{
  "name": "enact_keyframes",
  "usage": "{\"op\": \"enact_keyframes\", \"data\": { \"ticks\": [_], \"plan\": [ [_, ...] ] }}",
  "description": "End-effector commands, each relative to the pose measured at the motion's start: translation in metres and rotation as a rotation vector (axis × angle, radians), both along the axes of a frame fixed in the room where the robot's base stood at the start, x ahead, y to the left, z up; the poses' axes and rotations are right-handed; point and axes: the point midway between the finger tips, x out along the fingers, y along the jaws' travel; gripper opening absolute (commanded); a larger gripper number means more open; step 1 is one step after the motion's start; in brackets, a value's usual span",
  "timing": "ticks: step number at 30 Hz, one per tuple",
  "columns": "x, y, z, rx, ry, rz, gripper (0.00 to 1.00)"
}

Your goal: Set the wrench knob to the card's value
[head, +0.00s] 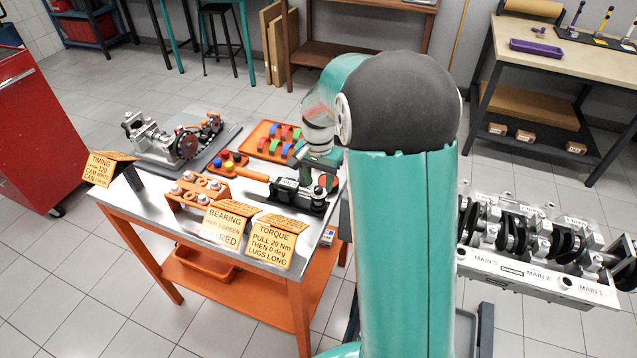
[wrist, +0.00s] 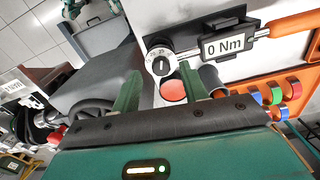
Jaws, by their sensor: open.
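The torque wrench (head: 300,194) lies on the steel-topped bench, its orange handle (head: 248,173) pointing left in the head view. The torque card (head: 272,246) at the bench's front edge reads "PULL 20 Nm THEN 0 deg LUGS LONG". My gripper (wrist: 160,70) is open, with the knob showing between and just beyond its green fingertips; I cannot tell whether they touch it. In the head view my arm partly hides the gripper (head: 322,160).
A red disc (wrist: 173,91) sits near the knob. The bearing card (head: 226,226) and timing card (head: 104,168) stand along the bench edge. An orange tray (head: 262,131) holds coloured shells behind the wrench. A crankshaft block (head: 530,270) stands to the right.

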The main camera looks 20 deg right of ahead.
Motion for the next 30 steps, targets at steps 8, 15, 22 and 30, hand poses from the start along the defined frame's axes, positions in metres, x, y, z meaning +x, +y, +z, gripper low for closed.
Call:
{"op": "enact_keyframes", "data": {
  "ticks": [8, 15, 22, 30],
  "plan": [
    [0.002, -0.001, -0.018, -0.001, -0.001, 0.001, 0.44],
    [0.002, -0.001, -0.018, 0.0, -0.001, 0.0, 0.34],
    [0.002, -0.001, -0.018, -0.001, -0.001, 0.0, 0.0],
    [0.002, -0.001, -0.018, -0.001, -0.001, 0.032, 0.0]
  ]
}}
